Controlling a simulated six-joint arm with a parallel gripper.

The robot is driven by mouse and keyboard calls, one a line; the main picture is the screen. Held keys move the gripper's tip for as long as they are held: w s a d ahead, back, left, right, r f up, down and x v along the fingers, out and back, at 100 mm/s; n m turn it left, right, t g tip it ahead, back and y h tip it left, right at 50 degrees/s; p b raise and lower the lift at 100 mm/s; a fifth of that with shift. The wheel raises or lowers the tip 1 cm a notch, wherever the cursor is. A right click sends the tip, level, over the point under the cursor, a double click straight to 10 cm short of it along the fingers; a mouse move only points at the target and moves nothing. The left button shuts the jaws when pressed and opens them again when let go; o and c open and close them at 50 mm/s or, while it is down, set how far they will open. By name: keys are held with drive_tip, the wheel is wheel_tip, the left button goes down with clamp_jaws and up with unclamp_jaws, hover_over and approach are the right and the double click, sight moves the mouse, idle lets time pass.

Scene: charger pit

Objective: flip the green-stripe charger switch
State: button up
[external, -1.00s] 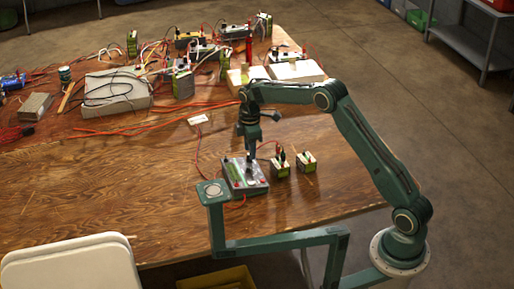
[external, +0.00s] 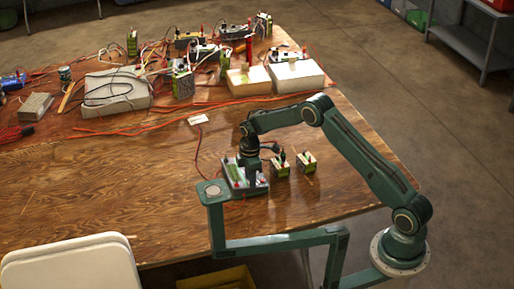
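The charger (external: 236,186) is a grey box with a green stripe (external: 234,172) on its top, near the front middle of the wooden table. My gripper (external: 252,186) points down over the right part of the charger and covers much of that side. The switch itself is hidden or too small to make out. I cannot tell whether the fingers touch the charger, or whether they are open or shut.
Two small batteries (external: 281,166) (external: 306,163) stand just right of the charger. A red cable (external: 198,155) runs from a white tag (external: 198,119) toward the charger. Boxes, cables and more batteries crowd the back. The table's left front is clear. A white chair (external: 70,265) stands at the front left.

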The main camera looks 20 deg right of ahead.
drive_tip(key=shift+f, duration=0.25)
clamp_jaws()
drive_tip(key=shift+d, duration=0.15)
drive_tip(key=shift+d+y, duration=0.2)
drive_tip(key=shift+y, duration=0.5)
drive_tip(key=shift+d+y, duration=0.15)
drive_tip(key=shift+y, duration=0.55)
